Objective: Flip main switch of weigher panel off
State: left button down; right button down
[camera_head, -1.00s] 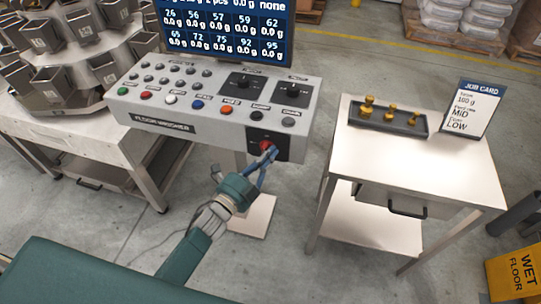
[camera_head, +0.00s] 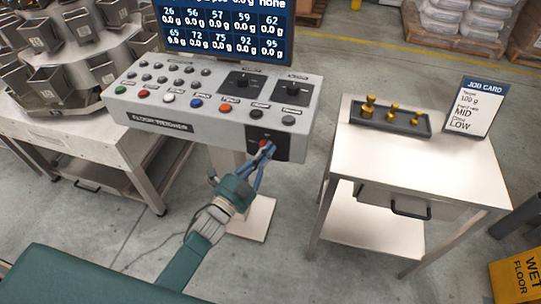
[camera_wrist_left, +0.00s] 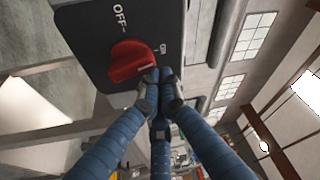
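The weigher panel (camera_head: 215,95) is a grey slanted console. Its main switch, a red rotary knob (camera_head: 263,145), sits on a black plate (camera_head: 283,147) at the right of its front face. In the left wrist view, the red knob (camera_wrist_left: 132,60) has OFF and ON labels beside it, and one end lies nearer the ON mark. My left gripper (camera_head: 266,152) has its blue fingers at the knob. In the left wrist view, its fingertips (camera_wrist_left: 160,84) are drawn together beside the knob's right end; I cannot tell whether they touch it. My right gripper is not in view.
A white table (camera_head: 415,160) on the right holds a dark tray (camera_head: 390,121) of brass weights and a job card (camera_head: 472,107). A multi-head weigher (camera_head: 50,60) stands at the left on its bench. A yellow wet floor sign (camera_head: 520,272) is at the lower right.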

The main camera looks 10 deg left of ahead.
pick_arm(q)
jog(key=shift+a+n+t+y+b, duration=0.25)
jog(key=shift+n+b, duration=0.25)
jog(key=shift+n, duration=0.4)
jog(key=shift+a+n+t+y+b, duration=0.2)
jog(key=shift+n+t+b, duration=0.25)
jog(key=shift+n, duration=0.45)
jog(key=shift+a+n+t+y+b, duration=0.25)
jog(key=shift+n+y+b, duration=0.2)
jog(key=shift+n, duration=0.65)
jog(key=shift+a+n+t+y+b, duration=0.25)
jog(key=shift+n+b, duration=0.2)
jog(key=shift+n, duration=0.65)
jog(key=shift+a+f+n+t+y+b, duration=0.1)
jog(key=shift+a+n+t+y+b, duration=0.15)
jog(key=shift+n, duration=0.55)
jog(key=shift+n+y+b, duration=0.2)
jog(key=shift+n+y, duration=0.2)
jog(key=shift+n, duration=0.4)
jog(key=shift+a+f+n+t+y+b, duration=0.1)
jog(key=shift+a+n+t+y+b, duration=0.15)
jog(key=shift+n, duration=0.55)
jog(key=shift+a+f+n+y, duration=0.15)
jog(key=shift+n+y, duration=0.6)
jog(key=shift+n, duration=0.85)
jog(key=shift+a+n+y+b, duration=0.15)
jog(key=shift+n+y+b, duration=0.2)
jog(key=shift+n, duration=0.45)
